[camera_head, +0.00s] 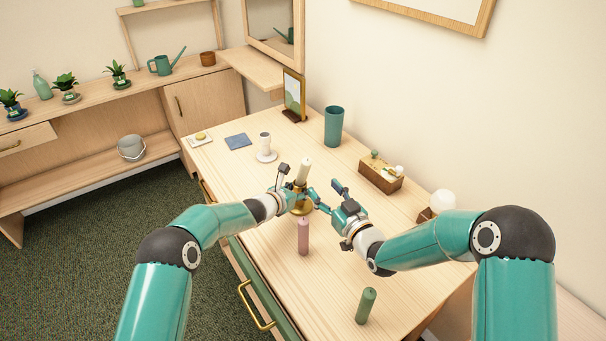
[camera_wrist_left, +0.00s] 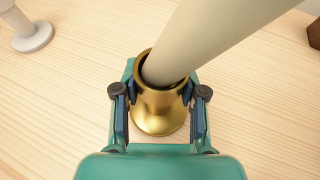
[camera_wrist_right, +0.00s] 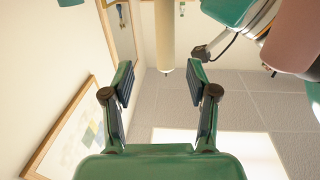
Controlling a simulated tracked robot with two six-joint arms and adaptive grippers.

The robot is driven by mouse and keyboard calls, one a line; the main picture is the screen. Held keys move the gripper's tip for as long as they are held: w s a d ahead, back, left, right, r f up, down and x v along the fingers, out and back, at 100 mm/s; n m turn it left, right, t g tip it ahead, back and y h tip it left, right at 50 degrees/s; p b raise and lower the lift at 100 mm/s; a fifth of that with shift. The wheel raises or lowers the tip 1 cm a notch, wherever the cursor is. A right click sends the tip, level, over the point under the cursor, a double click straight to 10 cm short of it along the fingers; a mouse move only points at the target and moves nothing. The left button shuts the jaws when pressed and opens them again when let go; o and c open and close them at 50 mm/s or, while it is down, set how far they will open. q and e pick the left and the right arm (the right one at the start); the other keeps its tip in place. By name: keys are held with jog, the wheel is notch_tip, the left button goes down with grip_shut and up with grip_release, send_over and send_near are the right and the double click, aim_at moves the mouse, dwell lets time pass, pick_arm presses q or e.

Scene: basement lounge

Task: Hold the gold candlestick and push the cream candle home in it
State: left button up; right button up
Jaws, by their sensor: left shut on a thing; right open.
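The gold candlestick (camera_head: 301,208) stands on the wooden table; its cup also shows in the left wrist view (camera_wrist_left: 158,108). My left gripper (camera_wrist_left: 160,103) is shut on the candlestick, one finger on each side below the rim. The cream candle (camera_head: 304,171) stands in the cup, its lower end inside the rim (camera_wrist_left: 198,40) with a dark gap around it. How deep it sits is hidden. My right gripper (camera_head: 326,197) is open and empty, to the right of the candlestick. In the right wrist view the candle's end (camera_wrist_right: 165,45) lies beyond the open fingertips, not between them.
A pink candle (camera_head: 303,238) stands just in front of the candlestick, and a green candle (camera_head: 366,306) nearer the front edge.

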aim_at(307, 174)
jog(key=shift+s+a+f+x, duration=0.1)
jog(key=shift+a+x, duration=0.05)
jog(key=shift+x, duration=1.55)
jog(key=shift+s+a+f+x, duration=0.1)
jog(key=shift+x, duration=1.6)
jog(key=shift+a+x, duration=0.15)
jog(key=shift+x, duration=1.55)
grip_shut()
